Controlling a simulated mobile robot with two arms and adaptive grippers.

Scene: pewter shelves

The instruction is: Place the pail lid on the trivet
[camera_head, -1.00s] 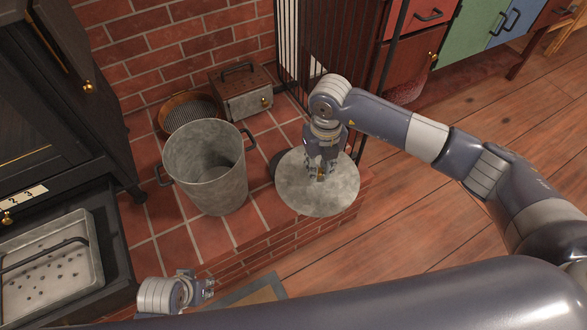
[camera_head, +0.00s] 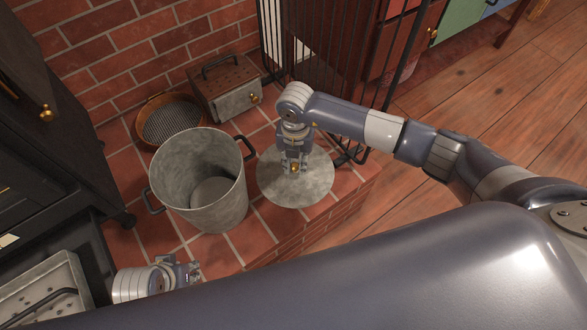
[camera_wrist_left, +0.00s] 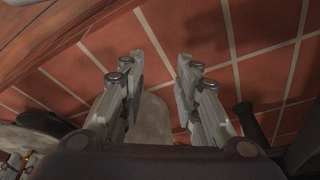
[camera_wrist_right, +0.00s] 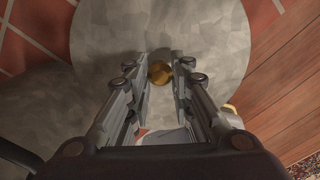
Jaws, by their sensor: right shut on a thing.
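The pail lid (camera_head: 312,188) is a round grey metal disc with a small brass knob. It lies level over the right part of the brick hearth, right of the pail (camera_head: 228,208). My right gripper (camera_head: 293,170) points down from above and is shut on the lid's brass knob (camera_wrist_right: 160,73). I cannot clearly make out the trivet; the lid hides the hearth beneath it. I cannot tell whether the lid touches what is under it. My left gripper (camera_wrist_left: 158,75) is open and empty, low at the left front of the hearth in the head view.
The open pail has black side handles. Behind it are a round sieve (camera_head: 171,120) and a metal box (camera_head: 225,92). A black barred guard (camera_head: 345,60) stands behind the lid. A dark stove (camera_head: 45,150) is at left, wooden floor (camera_head: 480,110) at right.

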